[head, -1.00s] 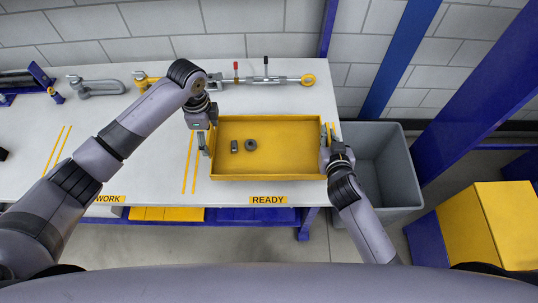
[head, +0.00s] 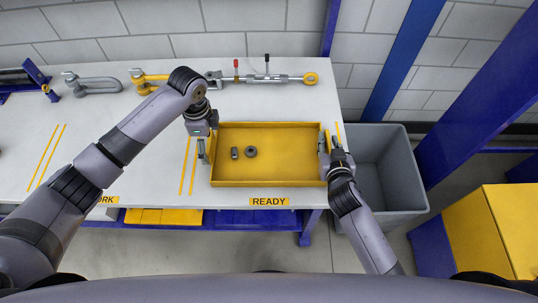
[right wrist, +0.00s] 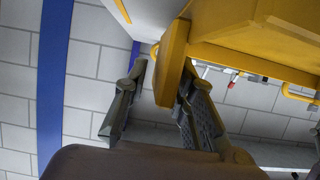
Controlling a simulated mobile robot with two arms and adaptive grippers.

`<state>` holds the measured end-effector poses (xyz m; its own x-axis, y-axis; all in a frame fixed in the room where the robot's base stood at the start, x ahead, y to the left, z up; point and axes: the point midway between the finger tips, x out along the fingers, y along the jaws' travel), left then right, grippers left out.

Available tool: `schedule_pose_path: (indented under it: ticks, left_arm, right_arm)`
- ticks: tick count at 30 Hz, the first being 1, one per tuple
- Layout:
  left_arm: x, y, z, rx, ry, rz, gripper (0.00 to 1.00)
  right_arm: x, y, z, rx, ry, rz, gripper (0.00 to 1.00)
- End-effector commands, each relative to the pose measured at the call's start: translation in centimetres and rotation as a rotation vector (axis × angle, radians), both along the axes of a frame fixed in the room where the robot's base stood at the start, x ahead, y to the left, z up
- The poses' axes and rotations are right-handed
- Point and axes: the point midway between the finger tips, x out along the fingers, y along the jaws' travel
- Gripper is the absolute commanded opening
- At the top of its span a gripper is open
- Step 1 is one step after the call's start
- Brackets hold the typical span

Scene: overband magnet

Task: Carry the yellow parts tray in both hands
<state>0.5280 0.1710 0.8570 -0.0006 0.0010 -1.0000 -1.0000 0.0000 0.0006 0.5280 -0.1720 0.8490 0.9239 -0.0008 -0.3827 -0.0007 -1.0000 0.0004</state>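The yellow parts tray (head: 268,183) is a shallow rectangular box on the white table, behind the READY label. My right gripper (head: 324,142) is at the tray's right side. In the right wrist view, its fingers (right wrist: 163,78) stand apart on either side of a yellow upright piece of the tray (right wrist: 173,55). A gap shows on the left; the right finger is close to it.
A grey bin (head: 385,180) stands right of the table. A rod with a yellow ring end (head: 295,79) and shackles (head: 98,85) lie along the table's back. A yellow and blue box (head: 490,235) stands on the floor at right. The table's left middle is clear.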

Motion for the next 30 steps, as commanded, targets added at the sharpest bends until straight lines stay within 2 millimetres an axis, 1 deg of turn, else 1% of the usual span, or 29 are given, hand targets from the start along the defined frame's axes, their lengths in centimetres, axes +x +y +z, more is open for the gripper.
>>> schedule_pose_path:
  ticks: [9, 13, 17, 24, 27, 30]
  left_arm:
    - [0.0, 0.0, 0.0, -0.001, -0.001, 0.000, 0.95]
    - [0.1, -0.1, 0.8, -0.001, -0.003, 0.000, 0.95]
    - [0.2, 0.0, 2.8, -0.002, -0.006, 0.000, 0.95]
    - [0.2, 0.0, 8.0, -0.001, -0.005, 0.000, 0.95]
    - [0.1, 0.0, 9.8, -0.002, -0.004, -0.001, 0.95]
    - [0.1, 0.0, 11.0, -0.001, -0.002, 0.001, 0.95]
  right_arm:
    - [0.0, 0.0, 0.0, 0.000, 0.000, 0.001, 0.30]
    - [0.0, 0.0, 0.0, 0.000, 0.000, 0.001, 0.30]
    - [0.0, 0.0, 0.0, 0.000, 0.000, 0.001, 0.30]
    - [0.0, 0.0, 0.0, 0.000, 0.000, 0.001, 0.30]
    - [0.0, 0.0, 0.0, 0.000, 0.000, 0.001, 0.30]
    - [0.0, 0.0, 0.0, 0.000, 0.000, 0.001, 0.30]
